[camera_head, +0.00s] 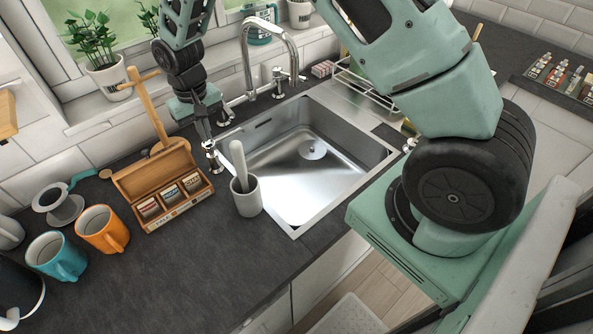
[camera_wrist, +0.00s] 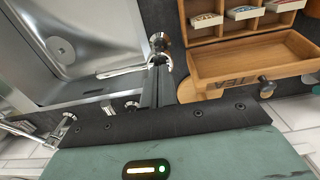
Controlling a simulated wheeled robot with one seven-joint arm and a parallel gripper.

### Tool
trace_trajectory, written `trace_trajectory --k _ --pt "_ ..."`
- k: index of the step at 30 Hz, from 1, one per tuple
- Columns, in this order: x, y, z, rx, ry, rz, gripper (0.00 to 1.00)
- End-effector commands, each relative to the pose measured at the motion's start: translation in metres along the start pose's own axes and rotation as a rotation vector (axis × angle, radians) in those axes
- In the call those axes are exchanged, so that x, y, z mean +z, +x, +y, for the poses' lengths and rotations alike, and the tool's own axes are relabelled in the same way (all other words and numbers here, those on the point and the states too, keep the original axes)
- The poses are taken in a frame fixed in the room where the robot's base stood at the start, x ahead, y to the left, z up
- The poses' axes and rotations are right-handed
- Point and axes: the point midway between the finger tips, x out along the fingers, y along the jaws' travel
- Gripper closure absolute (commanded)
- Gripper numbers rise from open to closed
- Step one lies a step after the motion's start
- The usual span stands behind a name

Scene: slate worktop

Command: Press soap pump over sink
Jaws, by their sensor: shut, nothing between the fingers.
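The sink (camera_head: 285,200) is a steel basin set in the dark worktop, and its edge also shows in the wrist view (camera_wrist: 50,98). A small chrome fitting, which looks like the soap pump (camera_head: 217,168), stands on the worktop at the sink's left rim. In the wrist view the chrome pump (camera_wrist: 159,42) is just beyond my fingertips, partly hidden by them. My gripper (camera_head: 208,143) is shut and empty, pointing down at the pump's top. I cannot tell whether the fingertips touch it or whether the pump is pressed down.
The chrome tap (camera_head: 272,28) arches behind the sink. An open wooden tea box (camera_head: 186,207) stands close left of the pump, with a wooden mug stand (camera_head: 147,112) behind it. A grey cup with a pestle (camera_head: 247,201) stands at the front-left rim. Mugs (camera_head: 103,230) are farther left.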

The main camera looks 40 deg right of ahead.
Motion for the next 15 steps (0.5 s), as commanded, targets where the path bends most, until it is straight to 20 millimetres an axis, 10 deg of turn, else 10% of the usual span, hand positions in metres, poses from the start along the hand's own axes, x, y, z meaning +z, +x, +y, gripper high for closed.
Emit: trace_trajectory --k 15 --pt "0.0 0.019 0.0 0.0 0.0 0.0 1.0"
